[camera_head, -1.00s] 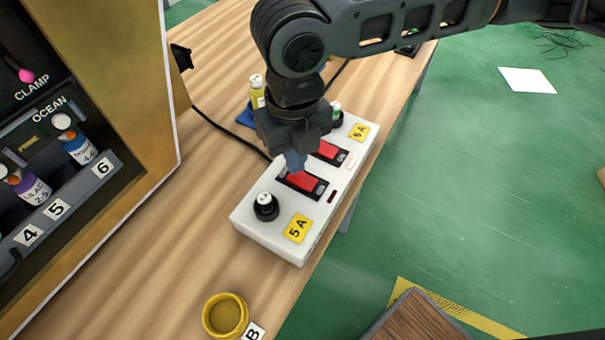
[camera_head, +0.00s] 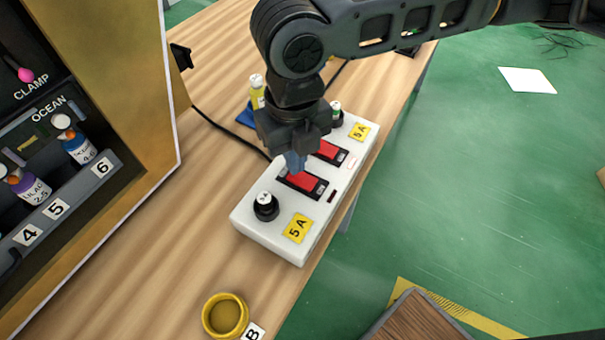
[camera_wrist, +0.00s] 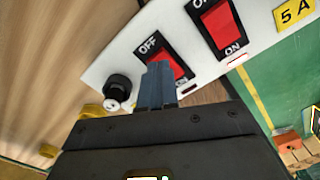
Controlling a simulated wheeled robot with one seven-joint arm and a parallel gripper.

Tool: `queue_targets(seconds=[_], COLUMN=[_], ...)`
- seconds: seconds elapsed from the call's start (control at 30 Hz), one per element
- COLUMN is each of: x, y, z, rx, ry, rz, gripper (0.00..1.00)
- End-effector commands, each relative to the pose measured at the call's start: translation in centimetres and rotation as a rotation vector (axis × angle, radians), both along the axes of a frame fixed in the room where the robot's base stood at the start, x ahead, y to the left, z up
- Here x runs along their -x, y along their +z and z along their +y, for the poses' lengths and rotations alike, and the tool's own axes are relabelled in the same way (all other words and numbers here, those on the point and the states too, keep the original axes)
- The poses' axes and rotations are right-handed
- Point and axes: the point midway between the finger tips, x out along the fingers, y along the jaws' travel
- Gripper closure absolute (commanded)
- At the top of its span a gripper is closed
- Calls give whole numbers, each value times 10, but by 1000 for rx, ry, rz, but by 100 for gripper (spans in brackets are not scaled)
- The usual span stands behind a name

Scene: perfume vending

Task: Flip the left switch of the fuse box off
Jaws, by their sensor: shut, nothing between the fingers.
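The white fuse box (camera_head: 330,213) lies on the wooden table with two red rocker switches. The left switch (camera_head: 301,182) is the nearer one in the head view; the wrist view shows it (camera_wrist: 172,62) with an OFF label at its upper end. The right switch (camera_head: 327,150) also shows in the wrist view (camera_wrist: 218,23), with an ON label at its lower end. My gripper (camera_head: 295,166) is shut and empty, its blue fingertips at the left switch. In the wrist view the fingertips (camera_wrist: 158,72) hide part of this switch. Contact and the switch's tilt are unclear.
A black-and-white knob (camera_head: 265,205) stands on the box's near end. A yellow bowl (camera_head: 226,315) is at the table's front, and the vending cabinet (camera_head: 130,90) is at the left. A yellow bottle (camera_head: 257,92) stands behind the box. Table between cabinet and box is mostly clear.

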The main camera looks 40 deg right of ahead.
Motion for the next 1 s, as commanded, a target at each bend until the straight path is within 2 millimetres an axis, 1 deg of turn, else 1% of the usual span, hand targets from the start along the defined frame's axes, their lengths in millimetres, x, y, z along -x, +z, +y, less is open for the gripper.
queue_targets(seconds=[1.0], x=[0], y=[-15], z=[0], rx=[0], ry=[0], rz=[0], gripper=[100])
